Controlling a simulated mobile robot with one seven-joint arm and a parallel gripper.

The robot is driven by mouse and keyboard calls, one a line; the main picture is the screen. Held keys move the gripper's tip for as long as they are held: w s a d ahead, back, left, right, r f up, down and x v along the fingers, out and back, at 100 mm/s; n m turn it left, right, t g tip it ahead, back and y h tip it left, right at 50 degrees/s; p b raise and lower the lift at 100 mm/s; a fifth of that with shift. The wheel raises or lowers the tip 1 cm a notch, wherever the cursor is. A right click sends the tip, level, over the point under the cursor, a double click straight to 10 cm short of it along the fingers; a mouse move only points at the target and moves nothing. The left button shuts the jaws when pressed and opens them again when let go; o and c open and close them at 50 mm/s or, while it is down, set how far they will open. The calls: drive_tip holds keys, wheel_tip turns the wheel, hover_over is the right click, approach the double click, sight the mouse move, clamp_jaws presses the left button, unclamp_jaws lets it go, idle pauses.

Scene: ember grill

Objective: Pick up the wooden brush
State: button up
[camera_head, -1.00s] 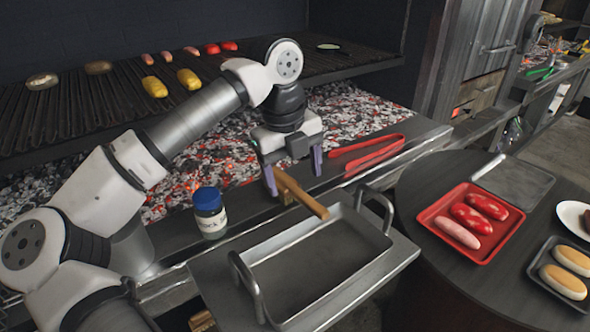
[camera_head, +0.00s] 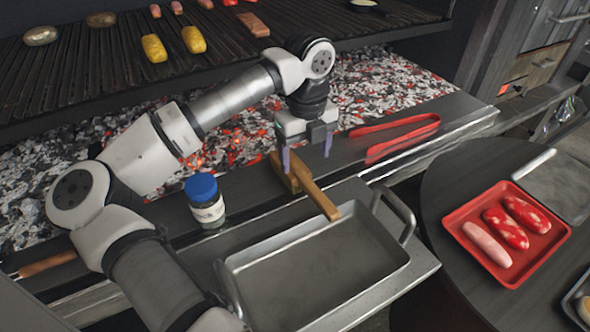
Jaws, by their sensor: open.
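The wooden brush (camera_head: 314,194) lies on the ledge in front of the coals, its handle pointing toward the metal roasting pan (camera_head: 320,272) and reaching its far rim. My gripper (camera_head: 306,160) is above the brush head, pointing down, with its two purple fingers apart. The left finger is beside the brush head and the right finger is on the far right side. Whether the fingers touch the brush cannot be told. The brush head is partly hidden by the gripper.
A blue-lidded jar (camera_head: 206,204) stands on the ledge left of the brush. Red tongs (camera_head: 398,138) lie to the right. Hot coals (camera_head: 240,135) lie behind, under the grill grate (camera_head: 90,75). A red tray (camera_head: 507,240) with sausages is on the round table at right.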

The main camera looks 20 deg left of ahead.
sight(302, 175)
drive_tip(key=shift+a+f+p, duration=0.15)
drive_tip(key=shift+f+p, duration=0.45)
drive_tip(key=shift+f, duration=1.15)
drive_tip(key=shift+a+f+p, duration=0.1)
drive_tip(key=shift+f+p, duration=0.45)
drive_tip(key=shift+f, duration=1.15)
drive_tip(key=shift+c, duration=0.4)
drive_tip(key=c, duration=1.2)
wheel_tip(302, 175, up, 10)
drive_tip(key=shift+r+b, duration=0.1)
drive_tip(key=shift+b, duration=1.15)
drive_tip(key=o, duration=0.6)
drive_tip(key=shift+c, duration=1.4)
